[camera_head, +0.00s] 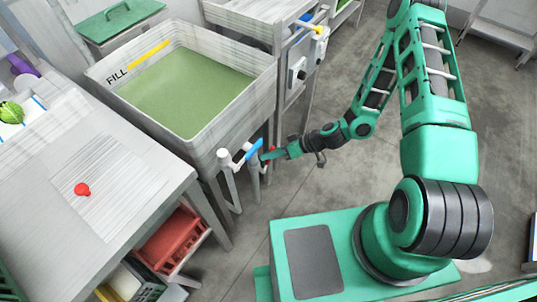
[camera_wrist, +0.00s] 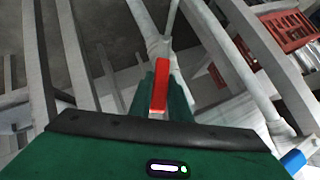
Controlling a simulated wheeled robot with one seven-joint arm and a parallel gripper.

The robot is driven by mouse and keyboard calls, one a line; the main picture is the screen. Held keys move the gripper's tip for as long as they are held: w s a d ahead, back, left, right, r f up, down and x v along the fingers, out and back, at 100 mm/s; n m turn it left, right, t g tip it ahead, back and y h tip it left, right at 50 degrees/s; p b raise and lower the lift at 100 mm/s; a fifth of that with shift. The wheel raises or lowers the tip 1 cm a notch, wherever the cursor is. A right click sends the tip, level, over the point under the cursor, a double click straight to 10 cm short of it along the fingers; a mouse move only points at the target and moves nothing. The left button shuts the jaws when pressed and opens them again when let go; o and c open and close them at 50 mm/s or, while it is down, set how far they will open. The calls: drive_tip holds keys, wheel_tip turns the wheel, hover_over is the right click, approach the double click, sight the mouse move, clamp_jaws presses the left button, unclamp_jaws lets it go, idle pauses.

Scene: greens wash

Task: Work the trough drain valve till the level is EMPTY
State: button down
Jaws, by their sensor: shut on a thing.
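The trough (camera_head: 193,137) holds green water (camera_head: 185,92). A yellow stripe (camera_head: 149,53) beside the word FILL is on its inner wall, above the water. White pipework with a blue lever (camera_head: 254,147) is at the trough's near right corner; the blue lever also shows in the wrist view (camera_wrist: 293,161). My gripper (camera_head: 270,155) is beside this pipework, low by the trough's corner. In the wrist view my gripper (camera_wrist: 158,92) is shut on a red lever (camera_wrist: 159,86), which stands up between the green fingers. The fingers hide part of the lever's base.
A steel table (camera_head: 130,190) with a red knob-like piece (camera_head: 82,189) stands at the left. A red crate (camera_head: 172,238) is under it. The floor at right is open.

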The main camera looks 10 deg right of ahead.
drive_tip(key=shift+w+d+f, duration=0.1)
drive_tip(key=shift+d, duration=0.05)
drive_tip(key=c, duration=1.6)
unclamp_jaws()
drive_tip(key=shift+c, duration=0.2)
drive_tip(key=v, duration=1)
drive_tip(key=shift+d+r, duration=0.2)
drive_tip(key=shift+r, duration=0.05)
